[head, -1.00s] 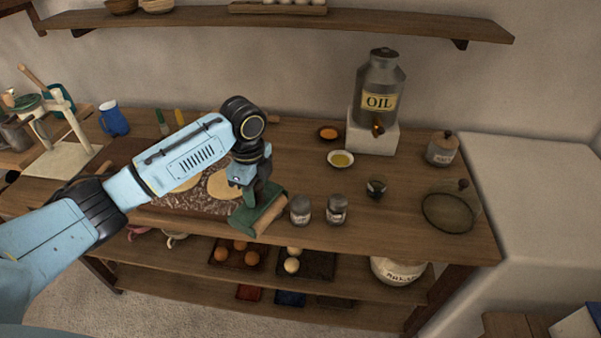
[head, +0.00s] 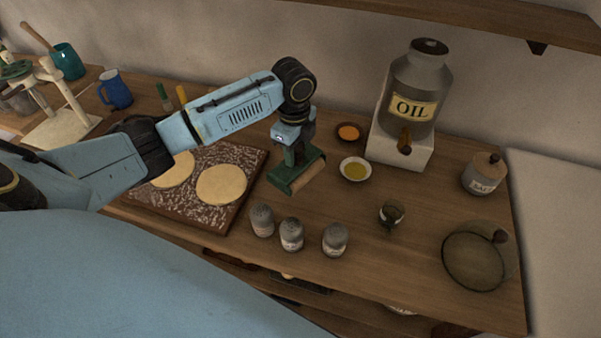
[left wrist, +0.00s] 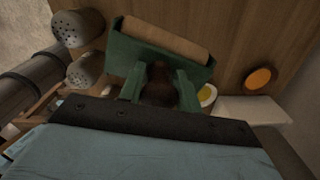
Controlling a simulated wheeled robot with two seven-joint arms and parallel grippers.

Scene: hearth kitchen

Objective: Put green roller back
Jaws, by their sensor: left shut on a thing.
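The green roller (head: 296,174) has a green frame and a pale wooden cylinder. My left gripper (head: 291,150) is shut on its dark handle, with the roller hanging below the jaws. In the head view it is right of the dough board, behind the shakers and left of the oil bowl. It appears to be above the table, but the exact gap is hard to tell. The left wrist view shows the roller's green frame (left wrist: 143,62) and the dark handle between the fingers (left wrist: 160,90). My right gripper is not in view.
A floured board (head: 209,213) with dough rounds lies left of the roller. Three shakers (head: 291,235) stand in front. The oil bowl (head: 355,170), spice bowl (head: 348,132) and oil can (head: 413,85) on its white block (head: 400,148) are to the right. Table between roller and shakers is clear.

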